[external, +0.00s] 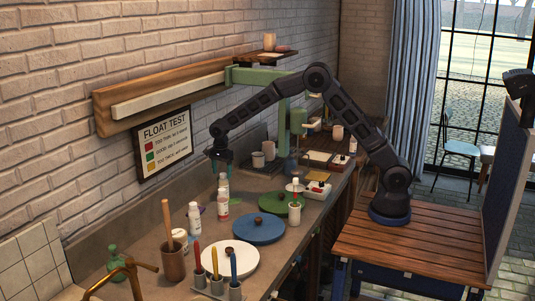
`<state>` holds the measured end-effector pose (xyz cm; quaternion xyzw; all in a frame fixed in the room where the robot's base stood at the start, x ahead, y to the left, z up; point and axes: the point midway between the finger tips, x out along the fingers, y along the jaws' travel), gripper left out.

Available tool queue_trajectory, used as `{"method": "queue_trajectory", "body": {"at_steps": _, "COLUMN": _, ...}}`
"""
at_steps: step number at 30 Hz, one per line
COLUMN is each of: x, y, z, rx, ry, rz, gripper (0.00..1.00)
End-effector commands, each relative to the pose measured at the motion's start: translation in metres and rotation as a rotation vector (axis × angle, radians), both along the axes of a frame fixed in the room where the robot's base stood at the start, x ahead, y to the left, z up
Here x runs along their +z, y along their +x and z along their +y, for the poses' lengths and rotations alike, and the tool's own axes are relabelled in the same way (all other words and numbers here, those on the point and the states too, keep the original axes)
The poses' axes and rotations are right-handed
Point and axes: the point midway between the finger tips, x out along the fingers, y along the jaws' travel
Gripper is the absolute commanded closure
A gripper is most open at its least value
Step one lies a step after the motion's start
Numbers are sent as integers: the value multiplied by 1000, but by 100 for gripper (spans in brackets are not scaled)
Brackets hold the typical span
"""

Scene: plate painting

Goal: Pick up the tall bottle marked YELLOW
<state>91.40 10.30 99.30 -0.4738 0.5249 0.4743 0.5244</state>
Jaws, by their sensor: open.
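My gripper (221,163) points down at the back of the counter near the brick wall, with its jaws open. A tall white bottle (223,186) stands upright just below the gripper in the picture; I cannot tell whether they touch. Another tall white bottle (194,220) stands upright nearer the camera, to the left of the gripper. A shorter white bottle with a reddish label (222,208) stands just in front of the bottle below the gripper. The lettering on the bottles is too small to read, so I cannot tell which is marked YELLOW.
A blue disc (258,231), a green disc (279,206) and a white plate (228,262) lie along the counter. A brown pot (172,260) and a holder with coloured sticks (216,284) stand at the front. A green stand (281,112) rises behind the gripper.

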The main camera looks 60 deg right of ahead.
Motion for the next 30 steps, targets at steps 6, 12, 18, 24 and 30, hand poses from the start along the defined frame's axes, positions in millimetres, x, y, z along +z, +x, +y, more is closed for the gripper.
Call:
{"method": "queue_trajectory", "body": {"at_steps": 6, "x": -13, "y": -1, "z": -1, "rx": 1, "ry": 0, "rz": 0, "gripper": 30}}
{"method": "queue_trajectory", "body": {"at_steps": 12, "x": -38, "y": -3, "z": -5, "rx": 2, "ry": -1, "rz": 2, "gripper": 30}}
{"method": "queue_trajectory", "body": {"at_steps": 18, "x": -57, "y": -3, "z": -4, "rx": 1, "ry": 0, "rz": -1, "gripper": 30}}
{"method": "queue_trajectory", "body": {"at_steps": 24, "x": -57, "y": -3, "z": -4, "rx": 2, "ry": 0, "rz": -1, "gripper": 30}}
{"method": "queue_trajectory", "body": {"at_steps": 30, "x": -57, "y": -3, "z": -4, "rx": 2, "ry": 0, "rz": -1, "gripper": 69}}
